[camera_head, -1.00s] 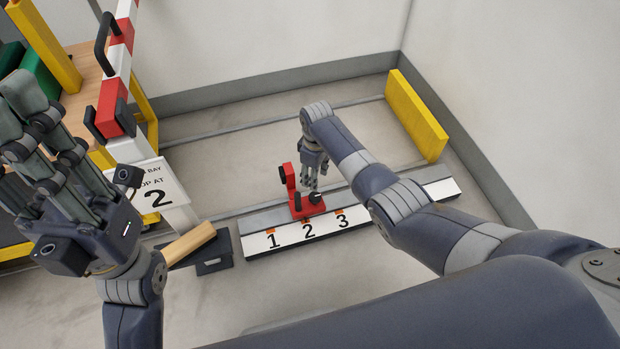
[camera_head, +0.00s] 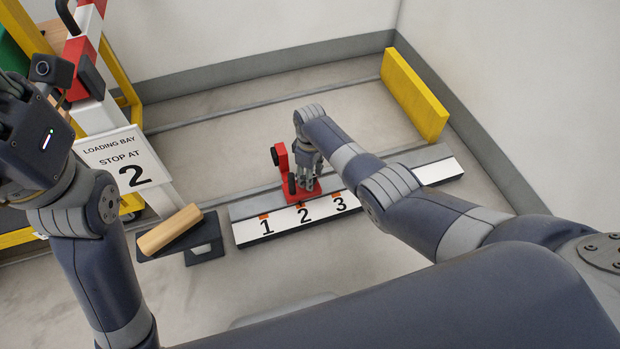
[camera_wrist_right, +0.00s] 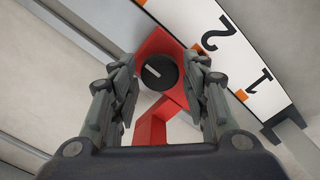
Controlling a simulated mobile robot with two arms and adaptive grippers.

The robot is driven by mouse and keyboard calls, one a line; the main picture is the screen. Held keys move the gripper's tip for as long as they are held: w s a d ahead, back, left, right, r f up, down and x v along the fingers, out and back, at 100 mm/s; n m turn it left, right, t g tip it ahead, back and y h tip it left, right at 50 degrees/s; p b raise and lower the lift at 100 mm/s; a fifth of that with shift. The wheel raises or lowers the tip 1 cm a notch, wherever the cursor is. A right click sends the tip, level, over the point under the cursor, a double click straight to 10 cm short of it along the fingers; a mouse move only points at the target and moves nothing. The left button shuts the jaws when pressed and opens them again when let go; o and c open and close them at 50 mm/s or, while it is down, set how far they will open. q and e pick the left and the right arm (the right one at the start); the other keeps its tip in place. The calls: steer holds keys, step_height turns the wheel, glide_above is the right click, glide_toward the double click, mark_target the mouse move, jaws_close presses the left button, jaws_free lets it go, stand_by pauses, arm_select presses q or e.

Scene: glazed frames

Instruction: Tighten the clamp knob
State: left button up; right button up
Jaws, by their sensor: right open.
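The red clamp (camera_head: 281,157) stands on the rail at the number 2 mark, its base partly hidden by my right gripper (camera_head: 308,183) in the head view. In the right wrist view, the clamp's round black knob (camera_wrist_right: 160,72) carries a light bar mark. It sits between the fingertips of my right gripper (camera_wrist_right: 158,70), which are open on both sides with gaps to the knob. The clamp's red body (camera_wrist_right: 152,126) runs below the knob there. My left gripper (camera_head: 14,98) is cut off by the left edge of the head view, so its fingers cannot be judged.
The rail's white number strip (camera_head: 246,236) shows 1, 2 and 3. A yellow block (camera_head: 414,96) stands at its far right. A sign reading "LOADING BAY STOP AT 2" (camera_head: 120,160), a wooden bar (camera_head: 170,230) on a dark stand and a red-white barrier are left.

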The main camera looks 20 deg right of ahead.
steer(key=shift+f, duration=0.15)
steer(key=c, duration=0.8)
steer(key=shift+o, duration=0.2)
